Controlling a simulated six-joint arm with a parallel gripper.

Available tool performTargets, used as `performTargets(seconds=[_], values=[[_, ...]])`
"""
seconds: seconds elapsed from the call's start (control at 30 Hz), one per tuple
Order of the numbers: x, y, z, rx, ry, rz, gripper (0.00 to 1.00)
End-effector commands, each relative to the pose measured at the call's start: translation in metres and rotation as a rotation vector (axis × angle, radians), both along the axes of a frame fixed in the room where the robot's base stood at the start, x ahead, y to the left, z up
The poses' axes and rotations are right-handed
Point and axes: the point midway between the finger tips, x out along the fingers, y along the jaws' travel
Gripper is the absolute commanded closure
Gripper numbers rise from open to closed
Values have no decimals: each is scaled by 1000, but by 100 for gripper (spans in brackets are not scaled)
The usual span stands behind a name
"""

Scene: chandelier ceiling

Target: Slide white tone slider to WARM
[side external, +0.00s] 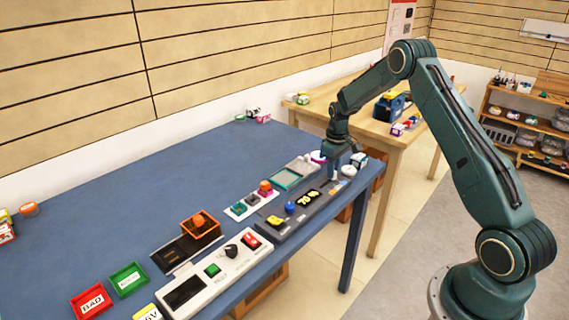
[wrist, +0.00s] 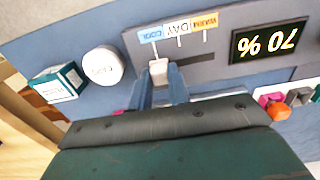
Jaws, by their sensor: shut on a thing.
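The white tone slider is a small pale knob (wrist: 158,72) on a grey panel (wrist: 270,18). It sits at the left end of its dark slot (wrist: 195,59) in the wrist view, below the blue COOL label (wrist: 150,35). The DAY label (wrist: 180,28) and orange WARM label (wrist: 204,20) lie to its right. My gripper (wrist: 161,80) is shut on the knob, one finger on each side. In the side view my gripper (side external: 334,174) is down at the panel's far end, and the knob is too small to make out there.
A display reading 70 % (wrist: 269,42) is on the same panel. A round white button (wrist: 102,65) and a teal-and-white box (wrist: 58,82) stand beside it. Toward the front of the blue table (side external: 100,215) are an orange box (side external: 201,225) and a white control unit (side external: 215,270).

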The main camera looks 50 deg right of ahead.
Motion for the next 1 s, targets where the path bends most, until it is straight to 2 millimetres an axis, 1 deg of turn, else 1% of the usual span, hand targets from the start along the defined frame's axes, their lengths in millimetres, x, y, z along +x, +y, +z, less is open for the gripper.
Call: performTargets(seconds=[0.07, 0.17, 0.3, 0.4, 0.5, 0.77, 0.8, 0.87, 0.9, 1.0], values=[[0, 5, 1, 0, 0, 1, 100], [1, 17, 1, 0, 1, 3, 100], [1, 43, 1, -1, 1, 6, 100], [1, 57, 1, -1, 0, 5, 100], [1, 63, 1, -2, -1, 2, 100], [1, 66, 1, 3, 0, 5, 100], [1, 67, 1, 3, 0, 6, 76], [1, 67, 1, 3, 0, 6, 64], [1, 66, 1, 2, 0, 6, 60], [1, 65, 0, 1, 0, 4, 60]])
